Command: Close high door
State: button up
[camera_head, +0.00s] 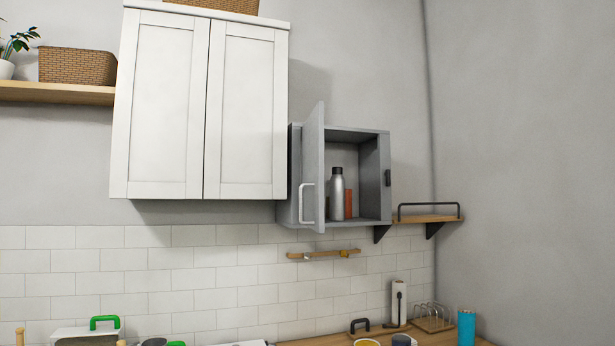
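A small grey wall cabinet (384,150) hangs to the right of a large white cabinet. Its grey door (313,160) is hinged on the left side and stands wide open, swung out toward me. A pale bar handle (307,203) is on the door's lower part. Inside the cabinet stand a silver bottle (337,195) with a dark cap and an orange-red item (348,204). A small dark part (388,178) sits on the cabinet's right edge. My gripper is not in view.
The white two-door cabinet (165,105) is shut, left of the open door. A small wooden shelf (425,219) with a black rail is at right. A wooden rack (322,254) is below. The counter holds a blue cup (466,326) and other items. Space before the door looks clear.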

aim_at(311, 190)
jog(key=u, duration=0.45)
jog(key=i, duration=1.65)
jog(key=u, duration=1.15)
jog(key=k, duration=0.3)
jog(key=u, duration=0.1)
